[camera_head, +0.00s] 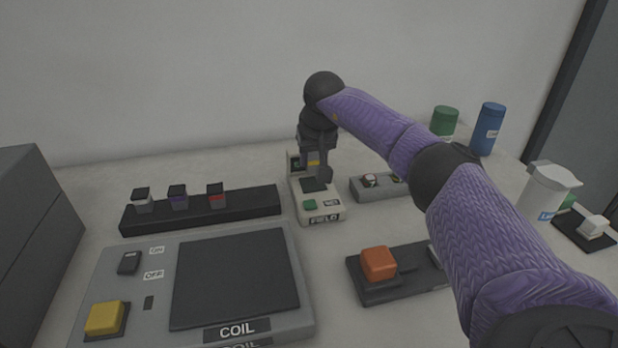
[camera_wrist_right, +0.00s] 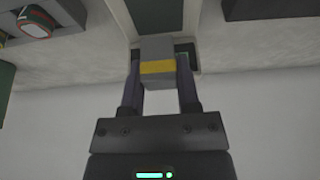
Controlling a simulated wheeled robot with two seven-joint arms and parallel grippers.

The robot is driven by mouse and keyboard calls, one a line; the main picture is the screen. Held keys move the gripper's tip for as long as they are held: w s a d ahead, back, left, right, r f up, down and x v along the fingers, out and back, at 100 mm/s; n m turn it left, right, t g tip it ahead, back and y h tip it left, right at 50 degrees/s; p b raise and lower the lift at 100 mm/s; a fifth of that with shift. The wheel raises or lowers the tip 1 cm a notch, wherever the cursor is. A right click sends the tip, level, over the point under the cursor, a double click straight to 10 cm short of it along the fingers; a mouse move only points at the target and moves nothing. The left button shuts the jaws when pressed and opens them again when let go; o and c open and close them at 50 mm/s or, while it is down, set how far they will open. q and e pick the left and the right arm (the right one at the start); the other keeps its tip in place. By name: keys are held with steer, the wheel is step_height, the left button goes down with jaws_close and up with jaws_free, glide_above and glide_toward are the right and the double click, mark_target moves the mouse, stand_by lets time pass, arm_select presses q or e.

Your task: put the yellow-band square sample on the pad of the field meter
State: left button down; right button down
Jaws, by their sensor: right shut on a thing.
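The yellow-band square sample (camera_wrist_right: 157,67) is a grey block with a yellow stripe, held between the fingers of my right gripper (camera_wrist_right: 158,88) in the wrist view. In the head view the sample (camera_head: 313,164) shows only in part beside the fingers of my right gripper (camera_head: 318,168), which point down over the field meter (camera_head: 322,213). The meter is a pale box with a dark pad (camera_head: 312,185), a green button and a FIELD label. The sample is over the pad; I cannot tell whether it touches. My left gripper is not in view.
A black rack (camera_head: 200,212) with three dark-capped samples stands left of the meter. The COIL unit (camera_head: 235,278) fills the front left. A grey holder (camera_head: 375,189) and an orange block (camera_head: 378,262) on a dark base are to the right. Bottles (camera_head: 487,130) stand behind my right arm.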

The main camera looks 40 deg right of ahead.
mark_target(313, 170)
step_height(313, 170, down, 3)
steer(key=shift+f+b, duration=0.2)
steer(key=shift+b, duration=0.3)
steer(key=shift+r, duration=0.2)
steer(key=shift+c, duration=1.6)
jaws_free()
steer(key=shift+f, duration=0.15)
steer(key=p+v, duration=0.5)
steer(key=v, duration=0.7)
